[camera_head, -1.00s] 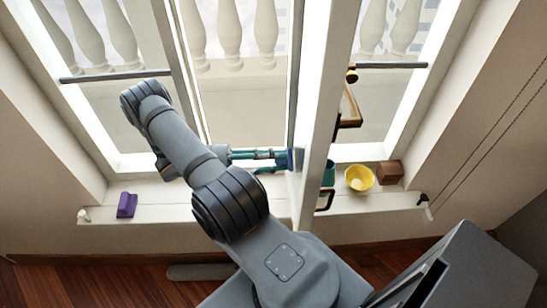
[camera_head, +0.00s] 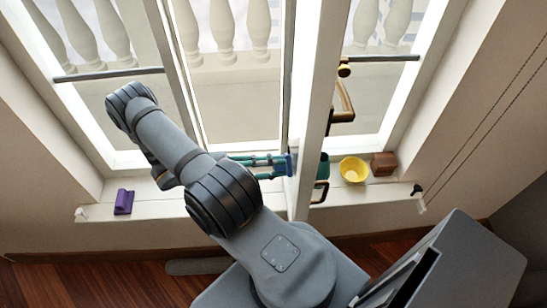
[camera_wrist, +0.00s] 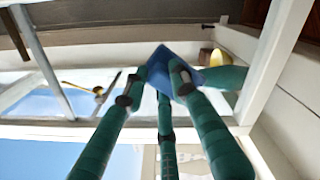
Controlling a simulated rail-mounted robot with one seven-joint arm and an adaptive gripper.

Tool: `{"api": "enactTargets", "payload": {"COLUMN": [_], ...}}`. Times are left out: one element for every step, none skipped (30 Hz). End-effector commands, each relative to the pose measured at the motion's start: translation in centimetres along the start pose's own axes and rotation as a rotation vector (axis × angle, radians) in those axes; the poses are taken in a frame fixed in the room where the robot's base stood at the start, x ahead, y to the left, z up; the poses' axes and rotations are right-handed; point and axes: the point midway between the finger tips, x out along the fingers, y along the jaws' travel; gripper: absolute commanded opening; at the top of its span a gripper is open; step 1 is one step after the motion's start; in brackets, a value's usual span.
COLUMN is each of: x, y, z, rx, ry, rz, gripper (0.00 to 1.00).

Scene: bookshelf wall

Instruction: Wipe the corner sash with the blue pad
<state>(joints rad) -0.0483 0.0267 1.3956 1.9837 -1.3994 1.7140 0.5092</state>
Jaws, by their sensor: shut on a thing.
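My gripper (camera_head: 284,164), with green fingers, is shut on the blue pad (camera_head: 291,160). The pad is at the left face of the white sash (camera_head: 314,90), which stands out from the window and shows nearly edge-on. The pad looks very close to the sash, low on it; I cannot tell whether it touches. In the wrist view the pad (camera_wrist: 177,58) shows as a tilted blue square between the tips of my gripper (camera_wrist: 160,75). The sash's wiped face is mostly hidden in the head view.
A purple block (camera_head: 124,201) lies at left. Grey bars cross the windows.

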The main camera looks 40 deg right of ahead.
Motion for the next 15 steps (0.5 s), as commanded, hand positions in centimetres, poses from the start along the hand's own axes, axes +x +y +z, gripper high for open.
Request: {"api": "enactTargets", "payload": {"x": [0.1, 0.2, 0.3, 0.3, 0.3, 0.3, 0.4, 0.4, 0.4, 0.5, 0.5, 0.5, 0.5, 0.5, 0.6], "y": [0.0, 0.0, 0.0, 0.0, 0.1, 0.2, 0.3, 0.5, 0.7, 0.9, 1.1, 1.4, 1.6, 1.7, 2.0], "z": [0.1, 0.1, 0.0, -0.1, -0.2, -0.4, -0.6, -0.8, -1.1, -1.3, -1.6, -1.9, -2.1, -2.3, -2.5], "rx": [-0.001, -0.001, -0.001, -0.001, 0.0, 0.001, 0.001, 0.0, 0.001, 0.001, 0.001, 0.002, 0.0, 0.001, 0.001], "ry": [-0.001, -0.001, -0.001, -0.001, -0.001, 0.0, 0.0, 0.001, 0.0, -0.001, -0.001, 0.0, 0.0, 0.001, 0.0], "rz": [0.001, 0.001, 0.001, 0.0, 0.0, -0.001, -0.002, -0.002, -0.001, -0.002, -0.002, -0.001, -0.001, -0.001, -0.002], "gripper": [0.0, 0.0, 0.0, 0.0, 0.0, 0.0, 0.0, 0.0, 0.0, 0.0, 0.0, 0.0, 0.0, 0.0, 0.0]}}
